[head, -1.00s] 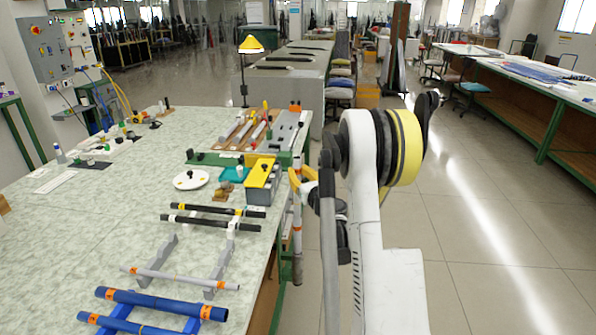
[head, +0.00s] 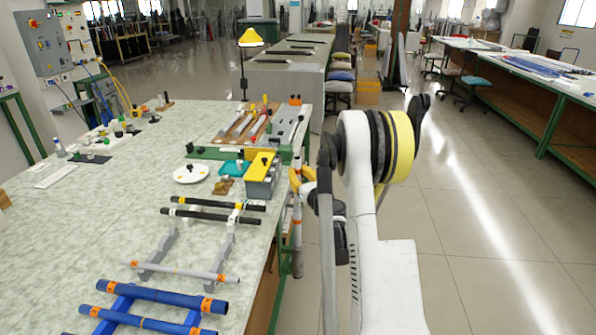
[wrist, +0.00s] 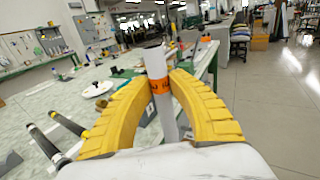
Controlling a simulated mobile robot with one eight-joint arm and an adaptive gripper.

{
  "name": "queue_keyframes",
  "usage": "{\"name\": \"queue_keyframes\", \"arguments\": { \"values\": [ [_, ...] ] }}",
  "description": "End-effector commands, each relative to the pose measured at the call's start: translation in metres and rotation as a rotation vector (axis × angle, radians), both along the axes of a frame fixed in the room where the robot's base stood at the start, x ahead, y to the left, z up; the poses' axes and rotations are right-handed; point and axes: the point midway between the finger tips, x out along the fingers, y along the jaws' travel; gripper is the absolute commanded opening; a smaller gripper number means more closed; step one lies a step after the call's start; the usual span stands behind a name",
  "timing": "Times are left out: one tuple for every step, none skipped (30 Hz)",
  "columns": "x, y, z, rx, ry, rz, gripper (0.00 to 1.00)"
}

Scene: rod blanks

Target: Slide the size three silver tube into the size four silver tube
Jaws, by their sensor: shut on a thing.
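My gripper (wrist: 160,82) has its yellow curved fingers shut on a silver tube (wrist: 154,60) with an orange band. The tube stands roughly upright between the fingers; the mark on its band is too small to read. In the head view, my gripper (head: 301,181) is just off the table's right edge. Another silver tube (head: 180,271), thin and with orange bands near its ends, lies across a grey rack (head: 160,252) near the table front. I cannot read its size. The two silver tubes are apart.
Two blue tubes (head: 160,297) with orange bands lie on blue stands in front. Black tubes (head: 210,216) lie on the rack behind. A yellow-topped grey box (head: 262,172) and a white round plate (head: 191,173) are further back. Open floor lies right of the green-framed table (head: 110,190).

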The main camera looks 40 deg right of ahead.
Motion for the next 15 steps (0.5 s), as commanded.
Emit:
{"name": "queue_keyframes", "arguments": {
  "values": [
    [0.0,0.0,-0.002,0.0,0.0,0.0,0.05],
    [0.0,0.0,-0.002,0.0,0.0,0.0,0.05],
    [0.0,0.0,-0.003,0.0,0.0,0.0,0.05],
    [0.0,0.0,-0.004,0.0,0.0,0.0,0.05],
    [0.0,0.0,-0.005,0.0,0.0,0.0,0.05],
    [0.0,0.0,-0.006,0.0,0.0,0.0,0.05],
    [0.0,0.0,-0.006,0.0,0.0,0.0,0.05],
    [0.0,0.0,-0.007,0.0,0.0,0.0,0.05],
    [0.0,0.0,-0.008,0.0,0.0,0.0,0.05],
    [0.0,0.0,-0.009,0.0,0.0,0.0,0.05],
    [0.0,0.0,-0.01,0.0,0.0,0.0,0.05],
    [0.0,0.0,-0.011,0.0,0.0,0.0,0.05],
    [0.0,0.0,-0.011,0.0,0.0,0.0,0.05],
    [0.0,0.0,-0.012,0.0,0.0,0.0,0.05],
    [0.0,0.0,-0.013,0.0,0.0,0.0,0.05]
  ]
}}
